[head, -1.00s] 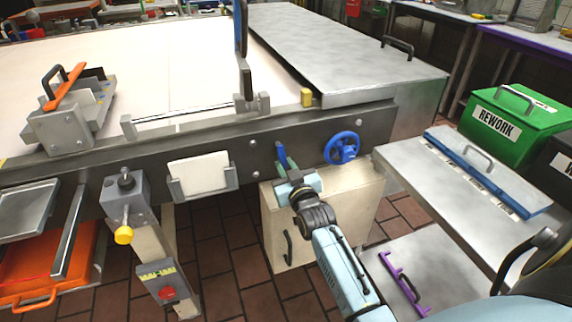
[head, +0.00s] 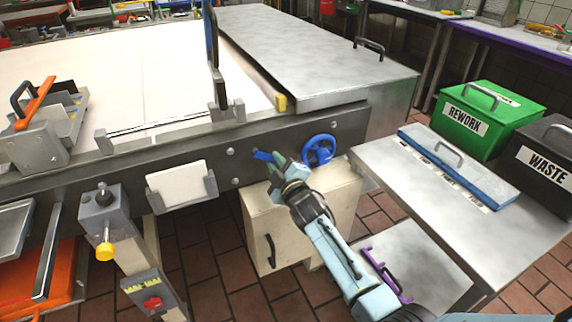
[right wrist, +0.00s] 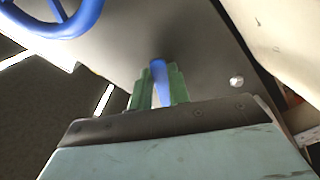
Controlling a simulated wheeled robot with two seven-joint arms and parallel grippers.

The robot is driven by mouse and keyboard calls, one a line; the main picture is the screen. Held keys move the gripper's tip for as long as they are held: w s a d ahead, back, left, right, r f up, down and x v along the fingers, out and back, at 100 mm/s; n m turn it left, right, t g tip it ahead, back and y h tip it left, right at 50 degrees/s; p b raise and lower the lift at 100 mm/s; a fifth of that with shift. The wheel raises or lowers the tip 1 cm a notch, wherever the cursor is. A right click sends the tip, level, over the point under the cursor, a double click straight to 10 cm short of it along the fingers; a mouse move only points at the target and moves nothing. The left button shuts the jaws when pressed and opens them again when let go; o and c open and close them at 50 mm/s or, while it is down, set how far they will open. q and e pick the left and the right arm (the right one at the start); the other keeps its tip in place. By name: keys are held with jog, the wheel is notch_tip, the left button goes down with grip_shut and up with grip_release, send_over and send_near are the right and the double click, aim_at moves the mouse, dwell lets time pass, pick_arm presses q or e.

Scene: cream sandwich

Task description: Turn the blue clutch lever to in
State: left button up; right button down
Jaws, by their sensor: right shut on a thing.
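The blue clutch lever (head: 263,155) sticks out from the dark front rail of the machine, left of the blue handwheel (head: 318,150). Its visible end points to the left in the head view. My right gripper (head: 275,161) has green fingers and is shut on the lever. In the right wrist view the blue lever (right wrist: 159,78) lies between the two green fingers (right wrist: 161,88), which partly cover it. My left gripper is in neither current view.
A cream cabinet (head: 258,228) stands below the lever. A white card holder (head: 180,187) is on the rail to the left. A metal side table (head: 400,180) stands to the right, with green REWORK (head: 505,110) and dark WASTE (head: 545,150) bins behind it.

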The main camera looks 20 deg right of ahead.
pick_arm(q)
jog(key=shift+s+a+f, duration=0.1)
jog(key=shift+s+f, duration=0.2)
jog(key=shift+s, duration=0.05)
pick_arm(e)
jog(key=shift+d+r+n, duration=0.1)
jog(key=shift+r+n, duration=0.05)
jog(key=shift+n, duration=0.35)
pick_arm(q)
jog(key=shift+s+d+f, duration=0.1)
jog(key=shift+s+d, duration=0.05)
jog(key=shift+d, duration=0.15)
pick_arm(e)
jog(key=c, duration=1.3)
grip_release()
pick_arm(q)
jog(key=shift+w, duration=0.2)
pick_arm(e)
jog(key=shift+s, duration=0.1)
